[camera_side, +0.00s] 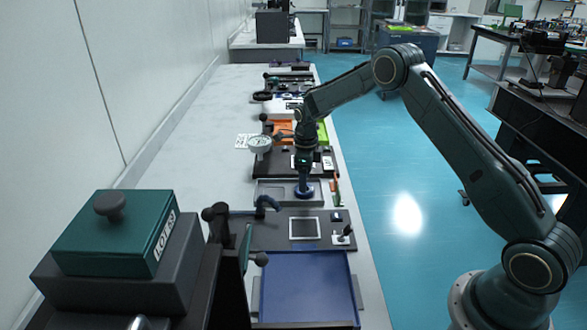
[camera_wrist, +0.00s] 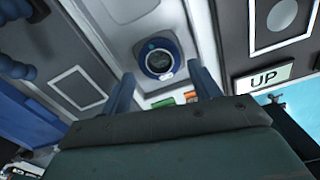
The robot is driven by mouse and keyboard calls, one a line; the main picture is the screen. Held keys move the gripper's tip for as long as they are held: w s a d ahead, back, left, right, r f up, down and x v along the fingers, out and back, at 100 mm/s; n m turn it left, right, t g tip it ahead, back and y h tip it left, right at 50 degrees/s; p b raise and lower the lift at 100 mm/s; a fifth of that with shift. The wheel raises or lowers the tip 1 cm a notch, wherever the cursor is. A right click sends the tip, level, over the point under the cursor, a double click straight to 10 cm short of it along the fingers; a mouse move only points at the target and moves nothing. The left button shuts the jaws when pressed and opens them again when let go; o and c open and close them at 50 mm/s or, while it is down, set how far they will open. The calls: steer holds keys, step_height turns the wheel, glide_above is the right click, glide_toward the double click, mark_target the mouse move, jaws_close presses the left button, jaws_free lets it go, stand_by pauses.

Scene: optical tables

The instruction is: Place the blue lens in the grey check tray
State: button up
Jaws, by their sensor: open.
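The blue lens (camera_side: 304,192) is a round blue ring with dark glass, low at the tip of my gripper (camera_side: 305,181). In the wrist view the lens (camera_wrist: 159,62) lies flat on the light grey floor of the grey check tray (camera_wrist: 122,42), just beyond and between my fingertips (camera_wrist: 163,72). The tray also shows in the side view (camera_side: 268,195), with the lens at its right part. My two blue fingers are spread apart, with a gap visible on each side of the lens. The far part of the tray runs out of the wrist view.
A blue tray (camera_side: 308,288) and a dark panel with a white-framed square (camera_side: 304,228) lie nearer the camera.

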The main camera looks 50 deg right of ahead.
step_height(320, 180, up, 9)
stand_by(0.4)
steer(key=shift+r, duration=0.1)
stand_by(0.4)
steer(key=s+a+r+n+t, duration=0.1)
steer(key=s+a+r+n, duration=0.3)
steer(key=s+r+n, duration=0.4)
steer(key=s+a+r+n+t, duration=0.25)
steer(key=s+r+n, duration=0.45)
steer(key=r, duration=0.4)
steer(key=s+a+n+t, duration=0.1)
steer(key=s+a+n, duration=0.1)
steer(key=s+n, duration=0.5)
steer(key=s+a+n+t, duration=0.1)
steer(key=s+n, duration=0.6)
steer(key=s, duration=0.9)
steer(key=shift+s+a+f, duration=0.15)
steer(key=shift+a+f, duration=0.3)
steer(key=shift+a, duration=0.45)
